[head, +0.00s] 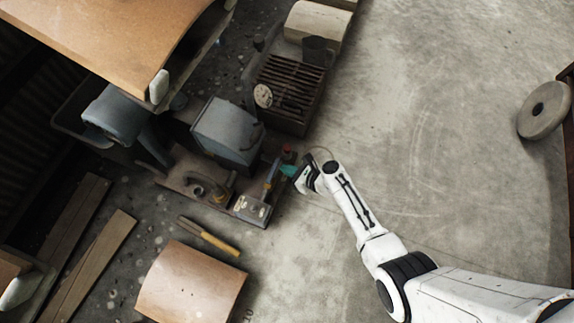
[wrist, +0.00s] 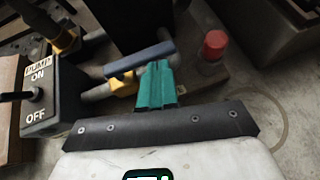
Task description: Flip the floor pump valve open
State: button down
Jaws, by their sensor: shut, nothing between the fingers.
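The valve has a flat blue handle (wrist: 140,60) above a yellow body (wrist: 122,84) on a grey pipe. In the wrist view the handle slants up to the right, roughly along the pipe. In the head view the blue handle (head: 271,172) stands at the right end of the pump base. My gripper (wrist: 156,72) has green fingers, shut and empty. Its tips overlap the handle's right half in the wrist view; I cannot tell whether they touch it. In the head view my gripper (head: 287,171) is just right of the handle.
A switch box (wrist: 52,98) marked PUMP ON/OFF is at the left, its lever by OFF. A red knob (wrist: 215,45) stands right of the valve. A slatted crate (head: 290,88) is behind. A yellow-handled tool (head: 208,236) lies on the floor. Open floor lies to the right.

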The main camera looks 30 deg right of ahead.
jog(key=p+v, duration=0.6)
jog(key=v, duration=0.5)
jog(key=shift+f, duration=0.1)
